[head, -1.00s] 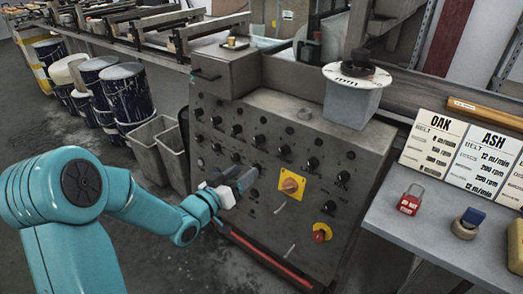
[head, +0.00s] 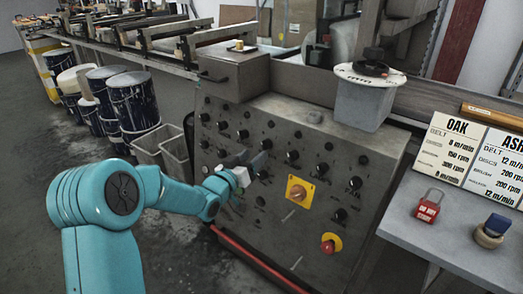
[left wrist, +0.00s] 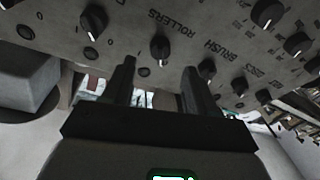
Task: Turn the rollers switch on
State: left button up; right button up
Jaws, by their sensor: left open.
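The grey control panel (head: 330,150) carries rows of black rotary knobs. In the left wrist view the knob next to the word ROLLERS (left wrist: 160,47) is a black pointer knob, the rollers switch. My left gripper (left wrist: 158,78) is open and empty, with the rollers knob in line with the gap between its fingertips. I cannot tell whether the fingers touch the panel. In the head view the left gripper (head: 254,160) is close to the panel's middle knobs and hides part of them, so I cannot pick out the rollers knob there. The right gripper is not in view.
In the left wrist view, the BRUSH knob (left wrist: 207,68) is just right of the rollers knob. A yellow-plated switch (head: 300,191) and a red knob on yellow (head: 331,243) are on the panel. A side table (head: 445,225) holds a red lock (head: 429,206) and label cards.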

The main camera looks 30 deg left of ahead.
aim_at(263, 148)
pick_arm(q)
jog(key=w, duration=0.5)
jog(key=shift+w+a, duration=0.1)
jog(key=shift+w, duration=0.15)
jog(key=c, duration=1)
jog(key=shift+c, duration=0.2)
jog(key=shift+f, duration=0.1)
